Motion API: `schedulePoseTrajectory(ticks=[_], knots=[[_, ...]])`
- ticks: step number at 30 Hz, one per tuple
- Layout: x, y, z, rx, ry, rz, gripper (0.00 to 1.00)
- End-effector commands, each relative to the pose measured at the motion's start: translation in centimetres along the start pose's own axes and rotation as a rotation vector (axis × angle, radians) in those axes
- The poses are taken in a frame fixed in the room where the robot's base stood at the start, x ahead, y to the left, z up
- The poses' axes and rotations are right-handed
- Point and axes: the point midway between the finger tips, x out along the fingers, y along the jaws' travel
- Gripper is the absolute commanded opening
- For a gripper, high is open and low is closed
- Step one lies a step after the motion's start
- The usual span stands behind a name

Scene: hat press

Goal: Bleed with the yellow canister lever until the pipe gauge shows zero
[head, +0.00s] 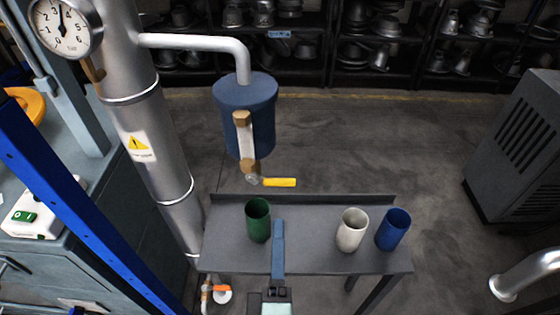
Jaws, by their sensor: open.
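The yellow lever (279,182) sits on the valve below the blue canister (245,115). It lies about level, its handle pointing right. The canister hangs from a silver side pipe and has a pale strip with brass ends on its front. The round pipe gauge (62,30) is at the top left, marked 0 to 6; its needle points nearly straight up, around 3. My gripper (278,226) comes up from the bottom edge over the bench, below the lever and apart from it. It is open and nothing shows in it; its fingers appear in line, so the gap is hidden.
A grey bench (310,262) carries a green cup (258,220), a white cup (352,230) and a blue cup (393,229). The thick silver pipe (150,110) with a warning label stands left of the canister. Open floor lies right of it, before a grey cabinet (515,145).

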Motion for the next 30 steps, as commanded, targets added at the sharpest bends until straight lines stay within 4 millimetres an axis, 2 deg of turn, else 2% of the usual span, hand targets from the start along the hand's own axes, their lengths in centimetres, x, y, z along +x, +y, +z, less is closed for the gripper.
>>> schedulePoseTrajectory(ticks=[7,21,25,30], knots=[[2.2,0.0,-0.1,-0.004,0.002,0.0,0.53],[10.2,0.1,-0.1,0.001,0.001,0.0,0.53],[11.7,0.0,0.0,0.0,0.0,0.0,0.53],[12.7,-0.1,0.0,0.0,0.0,-0.001,0.53]])
